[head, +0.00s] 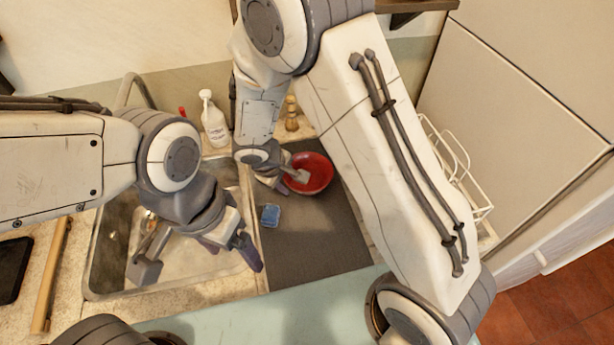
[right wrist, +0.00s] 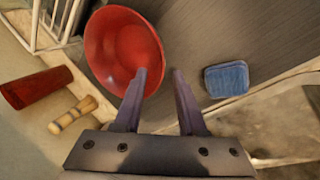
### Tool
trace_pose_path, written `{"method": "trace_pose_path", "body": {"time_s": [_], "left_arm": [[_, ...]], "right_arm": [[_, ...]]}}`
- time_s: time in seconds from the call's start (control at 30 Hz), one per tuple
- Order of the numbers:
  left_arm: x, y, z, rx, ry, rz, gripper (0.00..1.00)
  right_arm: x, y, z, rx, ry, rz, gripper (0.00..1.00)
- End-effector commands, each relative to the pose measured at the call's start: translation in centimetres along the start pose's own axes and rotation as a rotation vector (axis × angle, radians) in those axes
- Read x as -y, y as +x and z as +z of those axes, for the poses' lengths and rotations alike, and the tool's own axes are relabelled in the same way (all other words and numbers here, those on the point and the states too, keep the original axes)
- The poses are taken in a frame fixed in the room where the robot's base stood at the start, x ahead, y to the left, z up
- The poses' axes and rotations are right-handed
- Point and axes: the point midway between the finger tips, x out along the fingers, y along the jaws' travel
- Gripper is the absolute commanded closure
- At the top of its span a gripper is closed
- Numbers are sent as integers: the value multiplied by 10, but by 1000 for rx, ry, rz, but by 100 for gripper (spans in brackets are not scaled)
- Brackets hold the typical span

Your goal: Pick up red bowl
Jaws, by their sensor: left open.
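The red bowl (head: 318,168) sits on the dark mat (head: 310,240) right of the sink. It also shows in the right wrist view (right wrist: 120,48), at the upper left. My right gripper (right wrist: 160,82) is open, its two fingers apart. Its left finger overlaps the bowl's near side in the picture, and part of the rim shows between the fingers. I cannot tell whether they touch. In the head view my right gripper (head: 285,180) is at the bowl's left side, partly hidden. My left gripper (head: 230,250) is open and empty over the sink's right side.
A blue sponge (head: 270,215) lies on the mat near the bowl. The metal sink (head: 97,262) is at the left. A white soap bottle (head: 214,122) and a wooden brush (head: 291,115) stand behind. A white rack (head: 455,160) is at the right.

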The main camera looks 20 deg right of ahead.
Motion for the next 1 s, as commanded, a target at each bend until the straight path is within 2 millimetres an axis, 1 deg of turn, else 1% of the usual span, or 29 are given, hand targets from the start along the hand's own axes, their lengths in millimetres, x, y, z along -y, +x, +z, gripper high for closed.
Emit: {"method": "trace_pose_path", "body": {"time_s": [0.03,0.07,0.1,0.2,0.3,0.47,0.5,0.57,0.6,1.0], "left_arm": [[0,-3,0,0,0,0,16],[0,-3,0,0,0,0,16],[0,-2,0,0,0,0,16],[0,-1,0,0,0,0,16],[0,-1,0,0,0,0,16],[0,-1,0,0,0,0,16],[0,-1,0,0,0,0,16],[0,-1,0,0,0,0,16],[0,-1,0,0,0,0,16],[0,-1,0,0,0,0,16]], "right_arm": [[0,9,2,6,-1,-1,60],[0,13,2,6,-1,-2,60],[0,20,2,5,0,-1,60],[0,30,1,2,0,-1,60],[0,34,1,1,1,0,60],[0,33,1,0,1,0,60],[0,33,1,0,1,0,64],[0,33,1,0,0,0,87],[0,33,1,0,0,0,100],[0,33,1,0,0,0,100]]}}
